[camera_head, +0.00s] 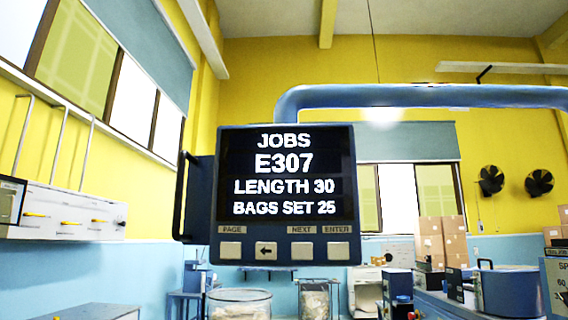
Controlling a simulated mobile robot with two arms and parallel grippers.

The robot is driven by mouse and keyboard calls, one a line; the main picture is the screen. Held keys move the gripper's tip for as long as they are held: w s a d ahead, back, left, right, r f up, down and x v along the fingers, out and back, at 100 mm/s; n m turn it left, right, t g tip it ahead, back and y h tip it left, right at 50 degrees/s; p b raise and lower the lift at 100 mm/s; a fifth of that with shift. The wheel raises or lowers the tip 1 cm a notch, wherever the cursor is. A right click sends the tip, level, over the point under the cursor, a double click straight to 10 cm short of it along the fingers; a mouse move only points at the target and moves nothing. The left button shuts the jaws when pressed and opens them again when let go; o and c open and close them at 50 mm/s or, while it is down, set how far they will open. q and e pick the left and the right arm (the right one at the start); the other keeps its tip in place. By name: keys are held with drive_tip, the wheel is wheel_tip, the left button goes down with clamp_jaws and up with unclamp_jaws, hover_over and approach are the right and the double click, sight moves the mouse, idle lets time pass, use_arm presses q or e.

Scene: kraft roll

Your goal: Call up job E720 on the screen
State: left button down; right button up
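The screen (286,178) hangs ahead of me in a dark blue housing, near the middle of the head view. It reads JOBS, E307, LENGTH 30, BAGS SET 25. Below it is a row of square buttons: one under the label PAGE (230,250), one with a left arrow (266,250), one under NEXT (302,250) and one under ENTER (338,250). Neither of my grippers shows in this view.
A blue pipe arm (420,96) runs above the screen to the right. A dark handle (182,195) is on the housing's left side. Glass containers (240,304) stand below. Stacked cardboard boxes (442,240) and a blue pot-like vessel (508,292) are at right.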

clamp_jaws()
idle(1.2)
